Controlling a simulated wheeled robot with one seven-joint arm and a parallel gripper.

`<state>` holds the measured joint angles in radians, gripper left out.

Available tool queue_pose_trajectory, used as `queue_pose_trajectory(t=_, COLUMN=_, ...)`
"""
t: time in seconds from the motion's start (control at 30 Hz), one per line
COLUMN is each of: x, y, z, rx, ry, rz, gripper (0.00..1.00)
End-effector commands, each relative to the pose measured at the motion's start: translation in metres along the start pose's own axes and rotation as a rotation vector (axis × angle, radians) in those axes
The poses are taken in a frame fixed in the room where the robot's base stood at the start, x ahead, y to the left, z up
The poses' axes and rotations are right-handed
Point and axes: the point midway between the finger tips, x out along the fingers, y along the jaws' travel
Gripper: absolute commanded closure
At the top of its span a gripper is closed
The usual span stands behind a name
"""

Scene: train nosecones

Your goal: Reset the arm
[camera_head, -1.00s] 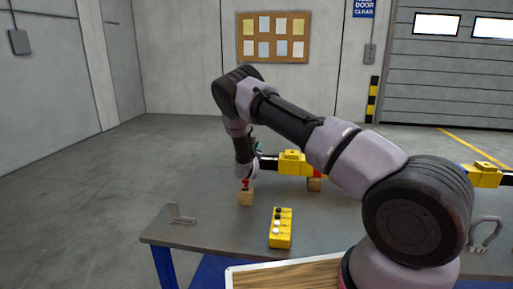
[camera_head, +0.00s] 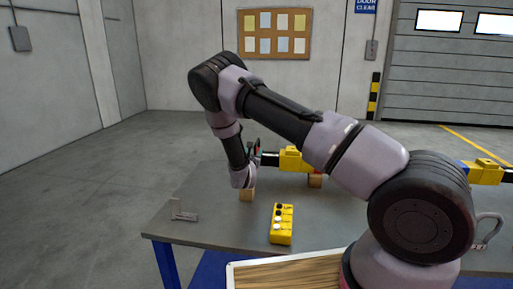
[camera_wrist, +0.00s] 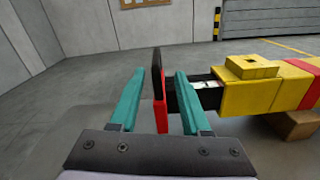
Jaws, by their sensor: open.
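My arm reaches out over the grey table (camera_head: 330,215) to its far left part in the head view. In the wrist view my gripper (camera_wrist: 156,98) is open, with its two teal fingers apart. A black and red upright plate (camera_wrist: 160,92), at the end of a yellow train part (camera_wrist: 255,88), shows between the fingers. I cannot tell whether either finger touches it. The yellow train part also shows in the head view (camera_head: 292,160), lying along the back of the table. My wrist hides most of the gripper there.
A yellow button box (camera_head: 282,224) stands near the table's front. A grey metal bracket (camera_head: 183,211) lies at the left corner. Wooden blocks (camera_head: 315,181) sit under the train part. A wood-topped board (camera_head: 290,274) is at the front edge.

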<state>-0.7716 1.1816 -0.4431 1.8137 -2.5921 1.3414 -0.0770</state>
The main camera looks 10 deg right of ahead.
Motion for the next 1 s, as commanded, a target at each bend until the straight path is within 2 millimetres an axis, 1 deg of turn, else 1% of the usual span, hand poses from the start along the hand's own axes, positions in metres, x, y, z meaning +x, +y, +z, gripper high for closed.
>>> queue_pose_trajectory(t=0.1, x=-0.011, y=0.000, z=0.000, rx=-0.001, ry=0.000, rz=0.000, gripper=0.53)
queue_pose_trajectory(t=0.2, x=-0.014, y=-0.001, z=0.000, rx=0.000, ry=-0.001, rz=0.000, gripper=0.53)
queue_pose_trajectory(t=0.47, x=-0.014, y=-0.001, z=0.001, rx=0.001, ry=-0.001, rz=-0.001, gripper=0.53)
queue_pose_trajectory(t=0.57, x=-0.011, y=-0.006, z=0.011, rx=0.024, ry=-0.008, rz=-0.030, gripper=0.53)
queue_pose_trajectory(t=0.67, x=-0.006, y=-0.025, z=0.042, rx=0.101, ry=-0.029, rz=-0.125, gripper=0.53)
queue_pose_trajectory(t=0.77, x=-0.005, y=-0.060, z=0.089, rx=0.237, ry=-0.058, rz=-0.286, gripper=0.53)
queue_pose_trajectory(t=0.8, x=-0.007, y=-0.077, z=0.109, rx=0.302, ry=-0.070, rz=-0.362, gripper=0.53)
queue_pose_trajectory(t=0.87, x=-0.013, y=-0.102, z=0.137, rx=0.403, ry=-0.085, rz=-0.475, gripper=0.53)
queue_pose_trajectory(t=0.9, x=-0.019, y=-0.119, z=0.154, rx=0.471, ry=-0.094, rz=-0.549, gripper=0.53)
queue_pose_trajectory(t=0.97, x=-0.032, y=-0.142, z=0.177, rx=0.574, ry=-0.105, rz=-0.656, gripper=0.53)
queue_pose_trajectory(t=1.0, x=-0.041, y=-0.157, z=0.191, rx=0.643, ry=-0.110, rz=-0.724, gripper=0.53)
